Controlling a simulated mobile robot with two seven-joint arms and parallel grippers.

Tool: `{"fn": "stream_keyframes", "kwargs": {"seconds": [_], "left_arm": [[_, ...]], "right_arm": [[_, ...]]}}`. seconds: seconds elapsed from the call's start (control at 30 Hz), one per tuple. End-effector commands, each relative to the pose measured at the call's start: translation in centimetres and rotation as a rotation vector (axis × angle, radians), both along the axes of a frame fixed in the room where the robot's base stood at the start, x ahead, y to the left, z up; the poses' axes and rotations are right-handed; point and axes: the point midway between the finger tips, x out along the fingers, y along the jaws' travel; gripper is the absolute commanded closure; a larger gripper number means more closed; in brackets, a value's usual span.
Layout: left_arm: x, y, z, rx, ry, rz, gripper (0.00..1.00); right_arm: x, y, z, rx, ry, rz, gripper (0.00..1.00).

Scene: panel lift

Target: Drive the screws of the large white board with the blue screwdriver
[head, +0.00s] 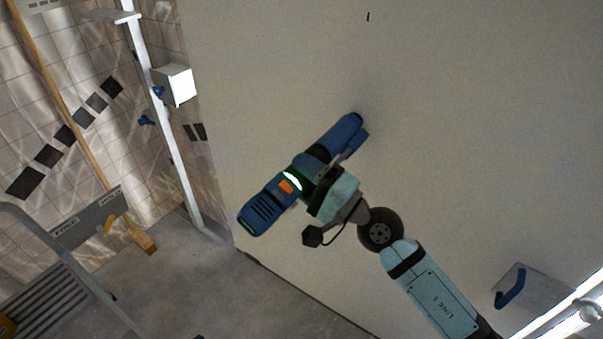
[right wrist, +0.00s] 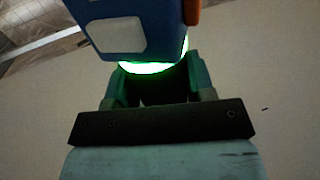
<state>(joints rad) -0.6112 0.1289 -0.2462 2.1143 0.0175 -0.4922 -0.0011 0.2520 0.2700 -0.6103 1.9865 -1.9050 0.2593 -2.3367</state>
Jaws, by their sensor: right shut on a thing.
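The large white board (head: 430,130) fills the middle and right of the head view. My right gripper (head: 318,178) is shut on the blue screwdriver (head: 262,208), a power tool with an orange patch and a green-white glow. The tool lies diagonally in front of the board, one end up and right. Whether that end touches the board I cannot tell. A small dark mark (head: 368,17), perhaps a screw, is on the board above. The right wrist view shows the gripper (right wrist: 155,85) with the screwdriver (right wrist: 125,30) above it. My left gripper is not in view.
A white metal post (head: 165,120) with a white box (head: 175,85) stands left of the board. A tiled wall (head: 60,90) is behind it. A brush (head: 140,236) lies near the wall. A blue handle (head: 511,287) shows at lower right. Grey floor (head: 215,285) is open below.

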Motion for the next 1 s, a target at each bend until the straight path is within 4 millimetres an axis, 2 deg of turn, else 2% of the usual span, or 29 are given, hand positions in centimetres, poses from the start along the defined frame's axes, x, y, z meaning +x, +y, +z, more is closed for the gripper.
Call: {"fn": "stream_keyframes", "kwargs": {"seconds": [0.27, 1.0], "left_arm": [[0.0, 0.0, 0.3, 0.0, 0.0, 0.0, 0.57], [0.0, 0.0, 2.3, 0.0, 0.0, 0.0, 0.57]], "right_arm": [[-0.1, 0.0, 0.5, 0.003, -0.008, -0.008, 1.0], [-3.2, 2.3, 0.4, 0.003, -0.004, -0.002, 1.0]]}}
